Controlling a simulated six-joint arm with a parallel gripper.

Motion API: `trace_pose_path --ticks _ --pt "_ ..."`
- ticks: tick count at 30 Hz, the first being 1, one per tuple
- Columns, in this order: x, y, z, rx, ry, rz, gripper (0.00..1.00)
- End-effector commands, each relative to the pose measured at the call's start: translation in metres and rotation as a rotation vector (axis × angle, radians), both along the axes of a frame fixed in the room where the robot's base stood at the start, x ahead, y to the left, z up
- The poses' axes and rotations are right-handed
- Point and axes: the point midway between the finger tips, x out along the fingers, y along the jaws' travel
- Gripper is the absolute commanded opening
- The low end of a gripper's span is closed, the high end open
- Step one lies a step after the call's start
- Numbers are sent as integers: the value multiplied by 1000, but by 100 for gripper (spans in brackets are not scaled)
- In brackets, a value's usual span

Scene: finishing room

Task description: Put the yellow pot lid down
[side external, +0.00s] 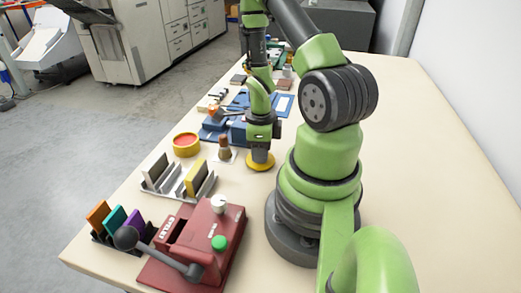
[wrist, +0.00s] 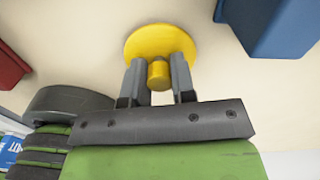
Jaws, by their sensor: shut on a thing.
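The yellow pot lid (wrist: 160,42) is a round disc with a cylindrical knob. In the wrist view my gripper (wrist: 159,76) is shut on the knob, with one grey finger on each side. In the side external view the lid (side external: 261,161) is below my gripper (side external: 262,146), level and at or just above the table. I cannot tell whether it touches the table. A round pot (side external: 186,144), yellow with a red inside, stands to the left of the lid, apart from it.
A brown-topped stamp (side external: 224,147) stands close left of the lid. A blue device (side external: 222,131) is behind. A rack with a yellow block (side external: 195,178) and a dark red machine with a lever (side external: 200,245) are in front. The table (side external: 420,170) is clear to the right.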

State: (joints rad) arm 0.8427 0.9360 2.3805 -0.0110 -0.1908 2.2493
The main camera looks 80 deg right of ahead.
Motion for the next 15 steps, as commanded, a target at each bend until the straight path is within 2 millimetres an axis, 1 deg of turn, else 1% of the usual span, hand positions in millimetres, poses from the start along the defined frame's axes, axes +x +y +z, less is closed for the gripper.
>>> trace_pose_path --ticks 5,6,8,9,15 --pt "0 0 -3 1 1 0 0" --pt "0 0 -2 0 0 0 31" --pt "0 0 -2 0 0 0 45" --pt "0 0 -2 0 0 0 50" --pt "0 0 -2 0 0 0 50"
